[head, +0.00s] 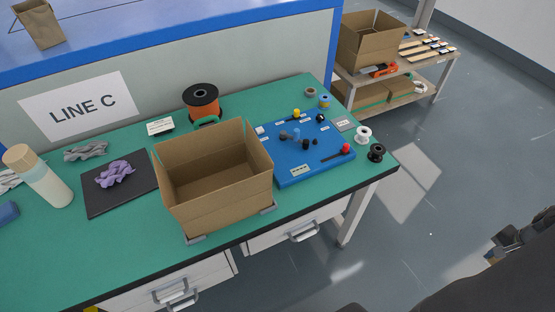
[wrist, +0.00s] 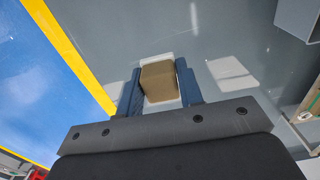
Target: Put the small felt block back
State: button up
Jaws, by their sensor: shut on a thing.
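My gripper (wrist: 160,82) is shut on a small brown block (wrist: 159,81), held between its two blue fingers in the wrist view. I take this to be the small felt block, though its texture is too small to tell. Floor shows behind it, so it is held clear of the bench. The gripper's fingers and the block are not visible in the head view. A blue board (head: 285,172) with several small coloured parts and labels lies on the right of the green bench.
An open cardboard box (head: 212,208) stands left of the board on the bench (head: 100,255). An orange spool (head: 202,103) stands behind it. A bottle (head: 38,177) and a dark mat with a purple cloth (head: 115,173) are at left. A wooden shelf cart (head: 440,68) stands behind right.

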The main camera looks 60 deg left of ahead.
jog(key=s+a+r+n, duration=0.2)
jog(key=s+a+n, duration=0.1)
jog(key=a, duration=0.5)
jog(key=s+a+r+n, duration=0.2)
jog(key=s+a+n, duration=0.1)
jog(key=a, duration=0.4)
jog(key=s+a+r+n, duration=0.2)
jog(key=s+a+n, duration=0.15)
jog(key=a, duration=0.45)
jog(key=s+a+r+n, duration=0.2)
jog(key=s+a+n, duration=0.2)
jog(key=s+a, duration=0.45)
jog(key=n, duration=0.5)
send_over(305, 195)
jog(key=shift+m, duration=0.25)
notch_tip(305, 195, down, 5)
jog(key=shift+w+r, duration=0.1)
jog(key=shift+r, duration=0.05)
jog(key=shift+f, duration=2.1)
jog(key=shift+f, duration=0.1)
jog(key=o, duration=1.2)
